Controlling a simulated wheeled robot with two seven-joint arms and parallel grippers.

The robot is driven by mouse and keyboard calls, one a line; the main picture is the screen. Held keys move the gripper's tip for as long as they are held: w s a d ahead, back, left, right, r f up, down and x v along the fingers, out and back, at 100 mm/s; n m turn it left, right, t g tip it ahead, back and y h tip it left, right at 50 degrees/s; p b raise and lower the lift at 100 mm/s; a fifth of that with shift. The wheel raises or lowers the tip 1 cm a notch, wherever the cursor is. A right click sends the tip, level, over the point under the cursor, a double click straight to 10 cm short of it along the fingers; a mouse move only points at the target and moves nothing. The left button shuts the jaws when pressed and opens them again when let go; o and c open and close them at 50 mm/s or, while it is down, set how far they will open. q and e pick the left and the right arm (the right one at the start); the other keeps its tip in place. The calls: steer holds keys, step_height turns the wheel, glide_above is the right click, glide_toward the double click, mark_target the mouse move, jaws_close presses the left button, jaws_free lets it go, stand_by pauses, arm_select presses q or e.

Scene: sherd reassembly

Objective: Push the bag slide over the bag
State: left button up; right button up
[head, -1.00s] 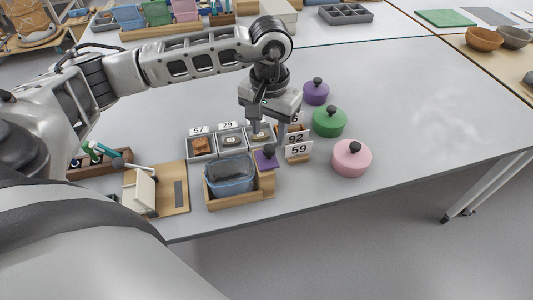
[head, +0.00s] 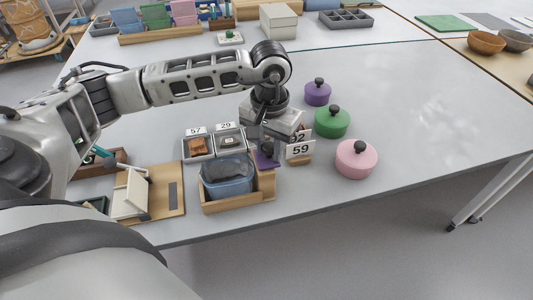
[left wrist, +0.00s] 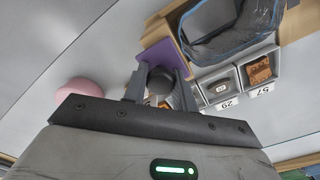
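The bag (head: 228,172) is a clear, bluish pouch with dark contents, standing in a wooden holder (head: 236,205). It also shows at the top of the left wrist view (left wrist: 232,28). The bag slide (head: 264,162) is a purple plate with a dark knob, at the holder's right side and beside the bag. In the left wrist view the purple plate (left wrist: 157,54) lies just beyond my fingertips. My left gripper (left wrist: 160,78) points down with its fingers on either side of the knob, apparently with small gaps. In the head view the left gripper (head: 268,142) partly hides the knob. My right gripper is not in view.
Sherd trays with cards 57 (head: 197,147) and 29 (head: 230,141) stand behind the bag. Number cards including 59 (head: 300,149) are close right of my gripper. Pink (head: 356,159), green (head: 332,121) and purple (head: 318,92) lidded pots stand further right. The table's right side is clear.

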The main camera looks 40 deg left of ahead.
mark_target(260, 158)
arm_select(q)
steer(key=shift+s+a+f, duration=0.1)
steer(key=shift+s+f, duration=0.05)
steer(key=shift+s, duration=0.1)
steer(key=shift+s+a, duration=0.65)
steer(key=shift+s, duration=0.05)
steer(key=o, duration=0.7)
steer(key=shift+f, duration=0.1)
steer(key=shift+s, duration=0.1)
steer(key=shift+r+p, duration=1.45)
steer(key=shift+r, duration=1.55)
steer(key=shift+w, duration=0.2)
